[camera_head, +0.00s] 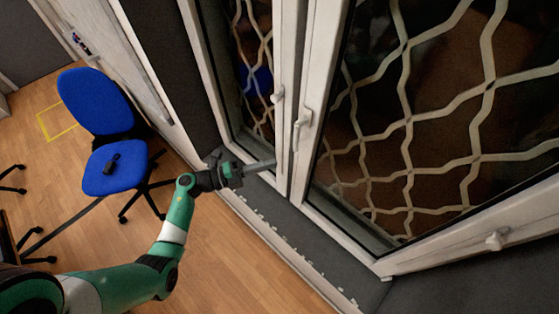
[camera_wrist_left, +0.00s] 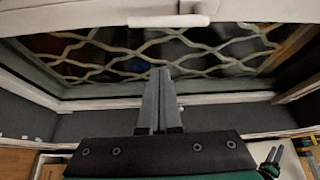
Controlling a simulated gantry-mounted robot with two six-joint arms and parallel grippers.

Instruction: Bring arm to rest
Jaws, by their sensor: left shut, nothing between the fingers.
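My left arm comes in from the lower left in the head view, green and white. Its gripper (camera_head: 262,166) is shut and empty, stretched out over the dark window sill, close to the white window frame. In the left wrist view the two grey fingers (camera_wrist_left: 160,100) lie together and point toward the window and its lattice. I cannot tell whether the fingertips touch the frame.
A window with a white frame (camera_head: 310,110) and handles (camera_head: 301,117) has a metal lattice (camera_head: 405,120) behind it. The dark sill (camera_head: 315,250) runs below. A blue chair (camera_head: 115,168) with a small dark object on its seat stands at left. Wooden floor (camera_head: 215,260) lies open between.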

